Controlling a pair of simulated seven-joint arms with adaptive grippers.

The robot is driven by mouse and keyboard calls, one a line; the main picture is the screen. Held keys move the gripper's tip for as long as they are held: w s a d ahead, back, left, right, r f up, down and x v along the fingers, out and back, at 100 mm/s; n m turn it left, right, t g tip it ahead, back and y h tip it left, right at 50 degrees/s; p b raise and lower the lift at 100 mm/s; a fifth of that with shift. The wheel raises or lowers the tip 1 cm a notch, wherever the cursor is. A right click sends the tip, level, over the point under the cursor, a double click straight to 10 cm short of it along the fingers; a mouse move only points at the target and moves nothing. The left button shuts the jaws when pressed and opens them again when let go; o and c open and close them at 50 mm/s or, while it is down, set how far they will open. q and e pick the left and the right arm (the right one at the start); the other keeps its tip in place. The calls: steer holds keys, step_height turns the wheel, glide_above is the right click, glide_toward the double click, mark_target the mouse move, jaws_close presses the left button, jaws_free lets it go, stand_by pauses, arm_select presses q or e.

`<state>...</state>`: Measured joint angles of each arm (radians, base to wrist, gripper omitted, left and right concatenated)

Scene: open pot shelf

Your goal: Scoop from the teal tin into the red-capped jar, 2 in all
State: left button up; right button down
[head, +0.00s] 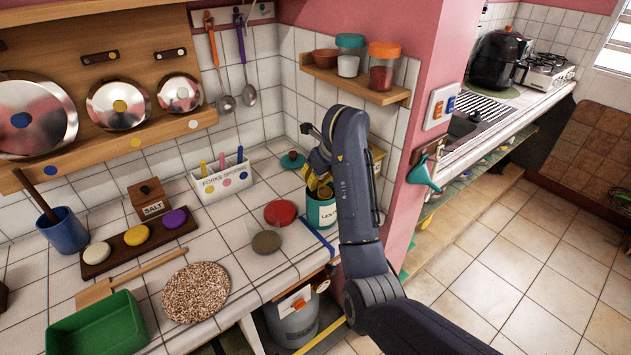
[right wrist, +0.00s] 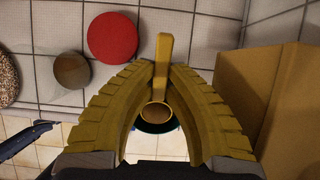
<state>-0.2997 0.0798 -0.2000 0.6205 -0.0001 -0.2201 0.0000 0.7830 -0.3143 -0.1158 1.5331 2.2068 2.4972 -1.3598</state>
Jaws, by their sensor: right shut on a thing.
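The teal tin (head: 321,214) stands open near the right end of the counter, its label partly hidden by my arm. My right gripper (head: 320,184) is over its mouth, shut on a yellow scoop (right wrist: 163,55). In the right wrist view the scoop's round cup (right wrist: 155,114) lies over the tin's dark mouth; I cannot tell how deep it is or what it holds. A red round top or lid (head: 280,212) is left of the tin, with a grey-brown disc (head: 267,241) in front. An orange-red-capped jar (head: 383,66) stands on the wall shelf. My left gripper is not in view.
A teal lid (head: 292,160) lies behind the tin. A white holder (head: 222,182) with spoons stands to the left, and a speckled round mat (head: 196,291) lies in front. A yellowish box (right wrist: 285,95) is close to the gripper's right. The counter's edge is near the tin.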

steer(key=shift+r, duration=3.75)
steer(key=shift+f, duration=0.1)
steer(key=shift+f, duration=3.55)
steer(key=shift+r, duration=0.1)
